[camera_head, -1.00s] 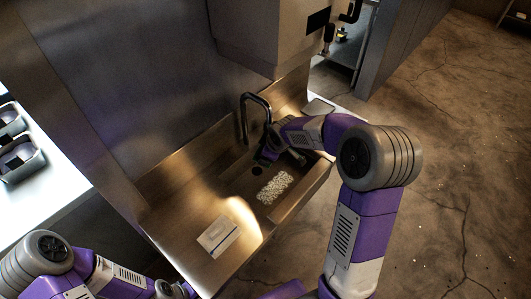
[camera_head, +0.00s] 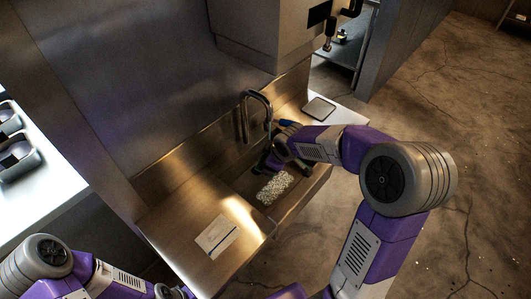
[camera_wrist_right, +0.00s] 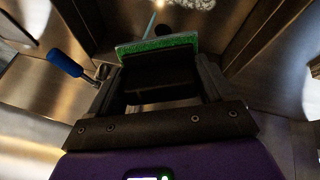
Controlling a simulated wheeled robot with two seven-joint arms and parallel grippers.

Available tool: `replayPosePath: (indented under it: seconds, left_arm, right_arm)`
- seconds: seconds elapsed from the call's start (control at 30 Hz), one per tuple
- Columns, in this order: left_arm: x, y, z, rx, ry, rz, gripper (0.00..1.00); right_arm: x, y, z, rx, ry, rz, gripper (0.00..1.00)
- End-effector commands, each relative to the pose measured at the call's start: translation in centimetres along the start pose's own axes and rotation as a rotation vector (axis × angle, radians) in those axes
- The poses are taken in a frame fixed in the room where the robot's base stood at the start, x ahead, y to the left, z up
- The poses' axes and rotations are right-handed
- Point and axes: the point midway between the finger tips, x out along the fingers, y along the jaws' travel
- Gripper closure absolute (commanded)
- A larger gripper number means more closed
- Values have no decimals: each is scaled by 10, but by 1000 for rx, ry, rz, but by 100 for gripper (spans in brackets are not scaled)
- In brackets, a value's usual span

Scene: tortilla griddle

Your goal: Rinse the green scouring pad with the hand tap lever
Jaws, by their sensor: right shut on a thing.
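The green scouring pad (camera_wrist_right: 158,44) is between the fingers of my right gripper (camera_wrist_right: 158,75), which is shut on it. In the head view my right gripper (camera_head: 270,163) is low over the sink basin, close to the curved tap (camera_head: 246,110). The pad is hidden there by the gripper. The blue tap lever (camera_wrist_right: 65,63) is left of the fingers in the wrist view, apart from them; it also shows in the head view (camera_head: 287,123). A thin pale line by the pad may be water; I cannot tell. My left gripper (camera_head: 172,292) is partly cut off at the bottom edge.
A pale mesh scrubber (camera_head: 274,187) lies in the sink basin. A white packet with a blue stripe (camera_head: 216,237) lies on the metal drainboard. A small flat tray (camera_head: 319,108) is on the ledge behind my right arm. Containers (camera_head: 18,160) stand on the left counter.

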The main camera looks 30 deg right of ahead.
Motion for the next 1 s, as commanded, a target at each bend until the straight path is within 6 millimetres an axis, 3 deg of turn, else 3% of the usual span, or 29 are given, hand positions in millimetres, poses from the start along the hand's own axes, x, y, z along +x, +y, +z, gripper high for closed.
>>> replayPosePath:
  seconds: [0.47,1.0]
  left_arm:
    - [13,-5,-1,0,0,0,30]
    - [13,-5,-1,0,0,0,30]
  right_arm:
    - [-16,-20,23,0,1,0,78]
    - [-17,-21,24,0,1,0,78]
